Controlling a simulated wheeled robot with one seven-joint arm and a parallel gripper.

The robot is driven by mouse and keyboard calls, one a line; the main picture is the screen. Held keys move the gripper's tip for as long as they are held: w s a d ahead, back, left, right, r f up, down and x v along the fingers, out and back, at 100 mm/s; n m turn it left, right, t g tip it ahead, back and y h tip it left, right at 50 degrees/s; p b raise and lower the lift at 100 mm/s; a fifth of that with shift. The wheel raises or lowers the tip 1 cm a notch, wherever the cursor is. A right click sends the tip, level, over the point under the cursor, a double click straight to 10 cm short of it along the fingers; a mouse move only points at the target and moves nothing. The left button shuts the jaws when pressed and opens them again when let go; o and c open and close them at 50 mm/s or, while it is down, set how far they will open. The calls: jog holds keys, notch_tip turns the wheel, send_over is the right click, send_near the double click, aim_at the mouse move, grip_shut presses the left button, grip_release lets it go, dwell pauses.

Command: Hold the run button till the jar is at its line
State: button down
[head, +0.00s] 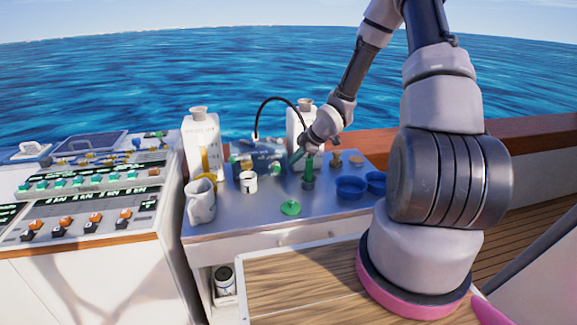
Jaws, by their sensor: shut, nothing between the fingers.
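A blue-grey machine (264,153) stands at the back of the metal worktop, with a black hose (277,99) arching up from it to the right. I cannot make out its run button; my gripper may cover it. A small white jar or cup (248,183) with a dark mark stands in front of the machine. I cannot read a line or a level on it. My gripper (297,157) is shut and empty, pointing down and left at the machine's right end. I cannot tell whether it touches the machine.
A green-topped dark bottle (308,176) stands close below my gripper. White canisters (201,142) stand at the back. A switch console (85,195) is left.

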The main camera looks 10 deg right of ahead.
jog(key=shift+v, duration=1)
jog(key=s+d+r+m+h, duration=0.2)
jog(key=s+r+m, duration=0.1)
jog(key=r, duration=0.5)
jog(key=s+d+r+m+h, duration=0.2)
jog(key=d+r+m, duration=0.15)
jog(key=r, duration=0.35)
jog(key=s+d+r+m+h, duration=0.2)
jog(key=s+r+m, duration=0.15)
jog(key=r, duration=0.45)
jog(key=s+a+r+m+y, duration=0.1)
jog(key=s+a+r+m, duration=0.2)
jog(key=s, duration=0.7)
jog(key=s+a+r+m+t+y, duration=0.1)
jog(key=s+a+r+m+y, duration=0.1)
jog(key=s+r+m, duration=0.6)
notch_tip(320, 180, up, 3)
jog(key=shift+s+a+r, duration=0.1)
jog(key=shift+s+a, duration=0.45)
jog(key=shift+s, duration=0.35)
jog(key=shift+t, duration=0.3)
